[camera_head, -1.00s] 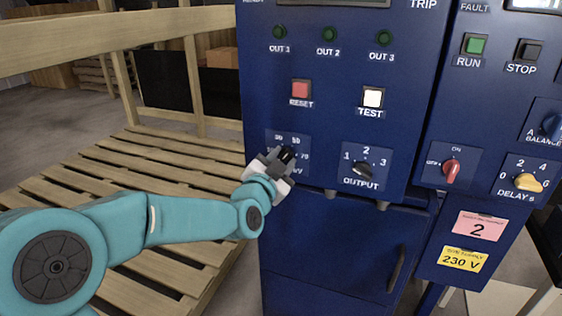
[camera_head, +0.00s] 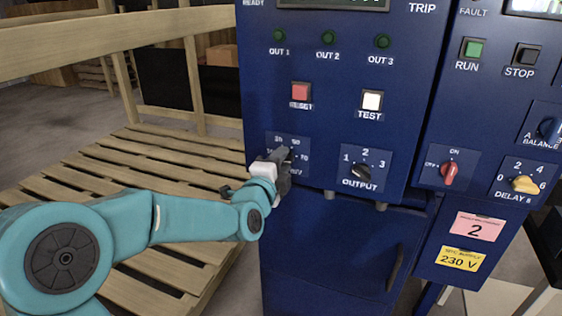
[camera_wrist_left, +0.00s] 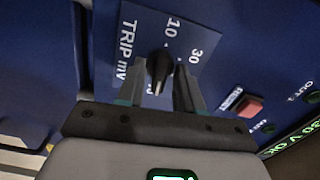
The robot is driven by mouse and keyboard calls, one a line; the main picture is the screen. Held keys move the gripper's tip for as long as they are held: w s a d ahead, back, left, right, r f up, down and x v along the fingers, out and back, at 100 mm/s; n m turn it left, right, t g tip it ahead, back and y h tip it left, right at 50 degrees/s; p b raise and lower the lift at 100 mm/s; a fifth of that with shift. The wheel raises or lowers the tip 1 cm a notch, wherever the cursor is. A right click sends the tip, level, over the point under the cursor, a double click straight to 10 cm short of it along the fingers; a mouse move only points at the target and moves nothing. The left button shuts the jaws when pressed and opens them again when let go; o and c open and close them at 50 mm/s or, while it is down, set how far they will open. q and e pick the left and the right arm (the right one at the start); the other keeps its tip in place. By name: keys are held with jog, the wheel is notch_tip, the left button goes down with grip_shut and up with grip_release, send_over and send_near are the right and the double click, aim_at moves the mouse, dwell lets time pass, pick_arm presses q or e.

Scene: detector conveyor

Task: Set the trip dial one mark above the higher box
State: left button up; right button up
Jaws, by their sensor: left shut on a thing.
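My left gripper (camera_head: 283,163) is at the dial and covers most of the knob. In the left wrist view, the dark knob (camera_wrist_left: 158,66) stands between the two fingers of the left gripper (camera_wrist_left: 159,88), which are shut on it. The labels TRIP mV, 10 and 30 show around it there. I cannot tell which mark the pointer is on. My right gripper is out of view. No boxes on a conveyor are in view.
Close by are the OUTPUT dial (camera_head: 363,170), the red RESET button (camera_head: 300,91) and the white TEST button (camera_head: 372,100). Further right are a red switch (camera_head: 448,173) and a yellow DELAY knob (camera_head: 526,184). A slatted wooden pallet (camera_head: 150,165) lies left of the cabinet.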

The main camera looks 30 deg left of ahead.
pick_arm(q)
jog(key=shift+m, duration=0.6)
jog(key=o, duration=0.7)
jog(key=shift+c, duration=0.2)
jog(key=b+v, duration=0.2)
jog(key=v, duration=1.4)
